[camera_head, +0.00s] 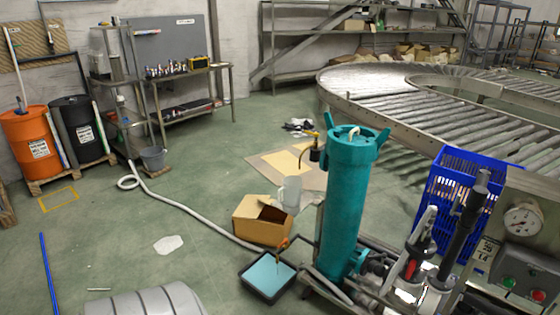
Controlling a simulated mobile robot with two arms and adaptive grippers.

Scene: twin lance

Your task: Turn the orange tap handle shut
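A small orange tap handle (283,242) shows low beside the foot of a tall teal cylinder (345,195). The tap sits above a black-rimmed tray (247,286) holding light blue liquid. A thin line runs down from the tap towards the tray; whether it is liquid is too small to tell. The handle's exact angle is also too small to tell. A second yellow-orange piece (308,134) on a dark fitting shows higher up, left of the cylinder. I make out neither of my grippers in this view.
An open cardboard box (262,220) and a pale jug (290,194) stand behind the tray. A grey hose (190,210) crosses the floor. A blue crate (450,180) and a gauge panel (522,219) are at right.

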